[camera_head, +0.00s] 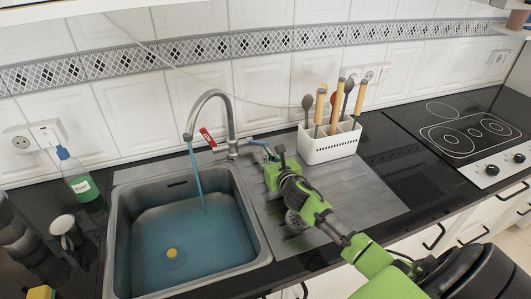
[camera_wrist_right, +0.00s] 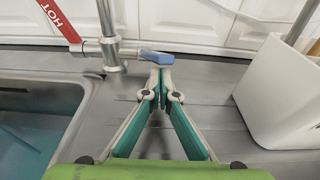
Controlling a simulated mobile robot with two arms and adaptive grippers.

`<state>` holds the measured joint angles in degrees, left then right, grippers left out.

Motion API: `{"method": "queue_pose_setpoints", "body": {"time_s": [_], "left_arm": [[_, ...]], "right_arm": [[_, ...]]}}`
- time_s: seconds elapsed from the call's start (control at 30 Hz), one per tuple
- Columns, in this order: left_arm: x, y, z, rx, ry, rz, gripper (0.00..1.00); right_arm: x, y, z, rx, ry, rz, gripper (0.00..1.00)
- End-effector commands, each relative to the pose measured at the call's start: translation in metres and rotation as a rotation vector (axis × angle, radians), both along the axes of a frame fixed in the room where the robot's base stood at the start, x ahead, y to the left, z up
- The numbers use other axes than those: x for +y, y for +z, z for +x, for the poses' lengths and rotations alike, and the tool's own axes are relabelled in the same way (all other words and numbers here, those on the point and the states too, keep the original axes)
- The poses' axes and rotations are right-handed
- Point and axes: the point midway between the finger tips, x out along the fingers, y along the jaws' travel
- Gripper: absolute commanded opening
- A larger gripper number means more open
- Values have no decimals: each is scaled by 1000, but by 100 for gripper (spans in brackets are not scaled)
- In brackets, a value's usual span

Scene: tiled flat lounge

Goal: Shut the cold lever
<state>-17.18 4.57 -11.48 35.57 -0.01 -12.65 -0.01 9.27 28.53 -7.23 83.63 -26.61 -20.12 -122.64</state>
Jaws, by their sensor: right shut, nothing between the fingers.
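The cold lever is the blue handle (camera_head: 260,144) on the right side of the chrome tap (camera_head: 232,125); in the right wrist view it (camera_wrist_right: 158,57) points to the right. A blue stream of water (camera_head: 198,178) runs from the spout into the sink (camera_head: 262,247). The red lever marked HOT (camera_head: 207,138) is on the tap's left side. My right gripper (camera_head: 271,161) is shut and empty, its tips close to the blue lever's end in the right wrist view (camera_wrist_right: 161,76); I cannot tell whether they touch. My left gripper is not in view.
A white utensil holder (camera_head: 332,147) with several utensils stands right of the gripper on the drainboard (camera_head: 362,190). A soap bottle (camera_head: 80,180) stands left of the sink. A black hob (camera_head: 460,130) is at the right. The tiled wall is close behind the tap.

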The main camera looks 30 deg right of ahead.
Motion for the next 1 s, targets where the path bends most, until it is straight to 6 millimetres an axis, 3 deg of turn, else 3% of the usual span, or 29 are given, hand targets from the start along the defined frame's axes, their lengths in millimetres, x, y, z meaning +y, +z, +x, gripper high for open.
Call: {"method": "queue_pose_setpoints", "body": {"time_s": [0.2, 1.0], "left_arm": [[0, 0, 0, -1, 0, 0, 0], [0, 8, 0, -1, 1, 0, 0]], "right_arm": [[-1, -2, 10, -1, 2, 2, 0], [-2, 6, 12, -1, 1, -1, 0]]}}
